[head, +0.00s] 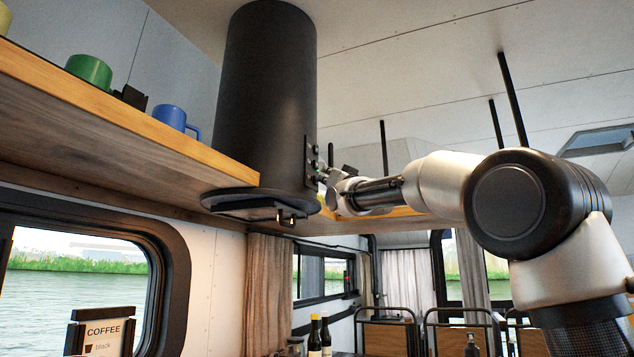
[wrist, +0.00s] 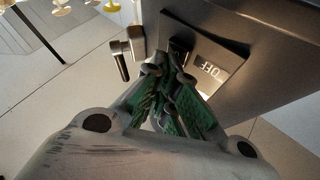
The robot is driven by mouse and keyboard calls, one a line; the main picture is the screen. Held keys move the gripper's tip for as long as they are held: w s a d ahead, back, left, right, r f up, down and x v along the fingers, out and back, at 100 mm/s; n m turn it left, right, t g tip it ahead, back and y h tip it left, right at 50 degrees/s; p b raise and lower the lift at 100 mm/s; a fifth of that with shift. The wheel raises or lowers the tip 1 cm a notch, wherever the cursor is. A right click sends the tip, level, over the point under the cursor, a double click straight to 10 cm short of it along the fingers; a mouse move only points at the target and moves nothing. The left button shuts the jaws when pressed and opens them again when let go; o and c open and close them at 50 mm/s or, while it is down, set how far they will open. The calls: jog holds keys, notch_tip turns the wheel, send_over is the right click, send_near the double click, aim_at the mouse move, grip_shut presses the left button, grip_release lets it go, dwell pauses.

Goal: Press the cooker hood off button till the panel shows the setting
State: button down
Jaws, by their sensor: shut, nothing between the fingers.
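The cooker hood (head: 265,95) is a black cylinder with a wider flange at its bottom, hanging from the ceiling. A narrow dark button panel (head: 311,160) is on its right side. My gripper (head: 322,175) is shut and empty, with its tips at this panel. In the wrist view the shut fingertips (wrist: 168,68) are at a dark button, partly hidden behind them. A lit label reading OFF (wrist: 211,70), upside down in this view, is just right of the tips. I cannot tell whether the tips touch the button or how far it is pressed.
A wooden shelf (head: 120,125) with a green mug (head: 89,71) and a blue mug (head: 171,117) runs left of the hood. A metal peg or handle (wrist: 121,62) sticks out left of the fingertips in the wrist view. Black rods hang from the ceiling behind my arm.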

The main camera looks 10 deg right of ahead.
jog(key=shift+w+a, duration=0.1)
jog(key=shift+a, duration=0.05)
dwell(0.5)
jog(key=shift+s+d, duration=0.45)
jog(key=shift+d, duration=0.25)
jog(key=s+d, duration=0.1)
jog(key=d, duration=0.1)
jog(key=s+d, duration=0.1)
jog(key=d, duration=0.1)
jog(key=shift+s, duration=0.4)
dwell(0.6)
